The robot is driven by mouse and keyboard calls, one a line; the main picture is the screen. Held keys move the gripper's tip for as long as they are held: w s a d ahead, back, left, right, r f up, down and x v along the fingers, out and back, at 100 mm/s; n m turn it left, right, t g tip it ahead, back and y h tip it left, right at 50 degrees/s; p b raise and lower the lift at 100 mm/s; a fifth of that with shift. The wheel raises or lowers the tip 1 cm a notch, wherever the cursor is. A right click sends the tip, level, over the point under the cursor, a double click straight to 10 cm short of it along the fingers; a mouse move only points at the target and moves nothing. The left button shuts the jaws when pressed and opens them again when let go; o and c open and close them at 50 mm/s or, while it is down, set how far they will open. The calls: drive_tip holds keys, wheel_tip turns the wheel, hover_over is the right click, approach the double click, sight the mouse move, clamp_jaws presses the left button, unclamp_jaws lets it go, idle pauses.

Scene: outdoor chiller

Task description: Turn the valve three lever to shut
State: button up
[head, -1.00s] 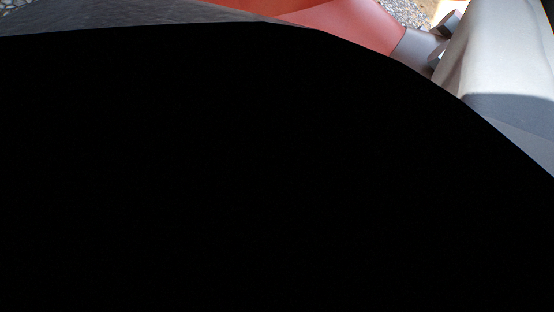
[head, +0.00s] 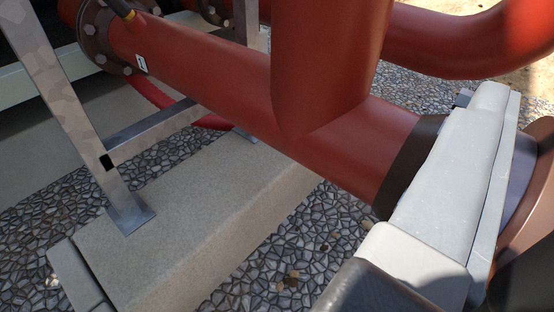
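No lever that I can identify as the valve three lever shows in the head view. My gripper's fingers do not show. A dark grey rounded edge (head: 368,290) is at the bottom right, very close, and I cannot tell what it is.
A pale grey block (head: 445,185) sits around the red pipe's right end, close by. A thick red branch (head: 328,60) drops into the pipe. A metal support leg (head: 68,95) stands on a concrete plinth (head: 180,215). Gravel (head: 290,255) lies around it.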

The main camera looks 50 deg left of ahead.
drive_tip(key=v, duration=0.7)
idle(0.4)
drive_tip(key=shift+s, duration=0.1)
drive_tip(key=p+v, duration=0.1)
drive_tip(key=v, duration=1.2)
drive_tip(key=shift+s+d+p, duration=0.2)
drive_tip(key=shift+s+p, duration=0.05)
drive_tip(key=shift+p, duration=0.1)
idle(0.4)
